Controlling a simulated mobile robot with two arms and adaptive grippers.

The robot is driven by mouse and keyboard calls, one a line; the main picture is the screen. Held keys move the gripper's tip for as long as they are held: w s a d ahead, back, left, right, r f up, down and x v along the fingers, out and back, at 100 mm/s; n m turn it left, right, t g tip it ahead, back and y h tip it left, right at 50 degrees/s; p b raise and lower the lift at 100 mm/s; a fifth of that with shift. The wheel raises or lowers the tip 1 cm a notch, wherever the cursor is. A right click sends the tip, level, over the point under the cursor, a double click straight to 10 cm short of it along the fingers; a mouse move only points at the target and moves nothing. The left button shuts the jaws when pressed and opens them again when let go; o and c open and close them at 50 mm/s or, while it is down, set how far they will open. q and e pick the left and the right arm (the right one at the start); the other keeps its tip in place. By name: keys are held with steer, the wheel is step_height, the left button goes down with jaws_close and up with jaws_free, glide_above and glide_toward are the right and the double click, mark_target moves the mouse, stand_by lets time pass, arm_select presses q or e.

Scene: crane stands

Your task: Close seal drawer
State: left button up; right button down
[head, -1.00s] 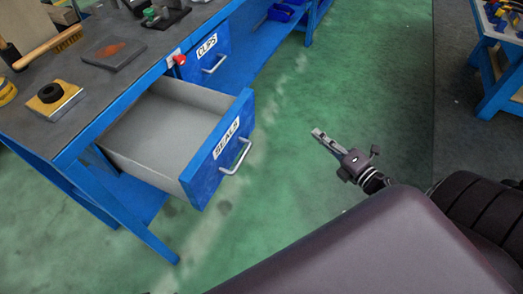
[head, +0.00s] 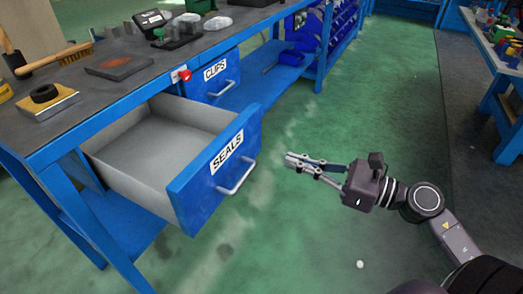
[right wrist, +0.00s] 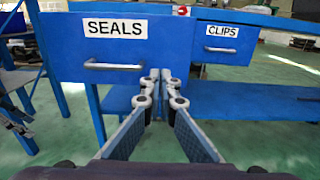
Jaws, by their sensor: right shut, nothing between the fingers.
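The seal drawer (head: 215,168), blue with a white SEALS label and a silver bar handle (head: 236,178), is pulled out from the workbench and looks empty inside. My right gripper (head: 291,160) is shut and empty, to the right of the drawer front and apart from it in the head view. In the right wrist view the drawer front (right wrist: 70,62) fills the upper left. The shut fingertips (right wrist: 160,76) show near its lower right part, right of its handle (right wrist: 114,66).
The shut CLIPS drawer (head: 214,80) is beyond the seal drawer. The bench top (head: 120,85) holds a brush (head: 68,55), a dark plate (head: 118,65) and other items. Blue bins (head: 335,35) stand at the back. The green floor right of the drawer is open.

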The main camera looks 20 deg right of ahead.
mark_target(250, 146)
steer(key=x, duration=0.7)
steer(key=shift+w+a+p, duration=0.2)
steer(key=shift+w+p, duration=0.15)
arm_select(q)
steer(key=shift+s+a+f+g, duration=0.15)
steer(key=shift+s+g, duration=0.1)
steer(key=shift+s, duration=0.3)
steer(key=shift+s+a+g, duration=0.15)
steer(key=shift+s+g, duration=0.05)
steer(key=shift+s, duration=0.35)
steer(key=shift+s+a+f+g, duration=0.15)
steer(key=shift+s+g, duration=0.1)
steer(key=shift+s, duration=0.3)
arm_select(e)
steer(key=shift+w+a, duration=0.35)
steer(key=shift+w, duration=0.1)
arm_select(q)
steer(key=shift+r, duration=0.1)
